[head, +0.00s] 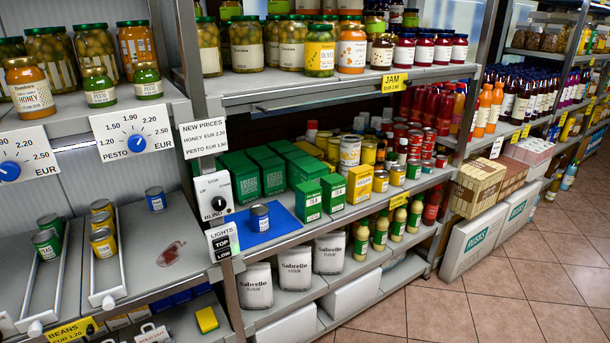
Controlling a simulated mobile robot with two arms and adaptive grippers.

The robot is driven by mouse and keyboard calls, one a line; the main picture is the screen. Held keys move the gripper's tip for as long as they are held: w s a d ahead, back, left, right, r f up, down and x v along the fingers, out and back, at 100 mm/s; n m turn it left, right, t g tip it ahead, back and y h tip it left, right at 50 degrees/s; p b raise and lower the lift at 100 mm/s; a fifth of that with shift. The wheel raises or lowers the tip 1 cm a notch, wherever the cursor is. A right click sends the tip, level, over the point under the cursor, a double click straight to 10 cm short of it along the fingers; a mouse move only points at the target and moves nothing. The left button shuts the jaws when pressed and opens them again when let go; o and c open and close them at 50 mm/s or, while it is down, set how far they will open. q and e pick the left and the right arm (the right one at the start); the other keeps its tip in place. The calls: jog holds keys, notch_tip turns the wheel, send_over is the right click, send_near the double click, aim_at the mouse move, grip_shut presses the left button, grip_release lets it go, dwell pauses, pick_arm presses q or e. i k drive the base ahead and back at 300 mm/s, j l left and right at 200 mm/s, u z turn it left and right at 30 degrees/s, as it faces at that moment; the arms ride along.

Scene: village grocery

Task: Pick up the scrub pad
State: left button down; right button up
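The scrub pad (207,319) is a small block with a yellow face and a darker green edge. It lies on the low shelf at the bottom left, below the shelf with the cans. Nothing touches it that I can make out. Neither of my grippers is in the head view.
Above the pad, a grey shelf (146,222) holds a reddish smear (171,253), a blue can (155,199) and can rails (107,262). A metal post (228,291) stands right of the pad. A blue mat (285,219) bears another can (260,218). Floor (480,305) is clear at right.

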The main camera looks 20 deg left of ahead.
aim_at(208, 323)
jog(key=u, duration=1.3)
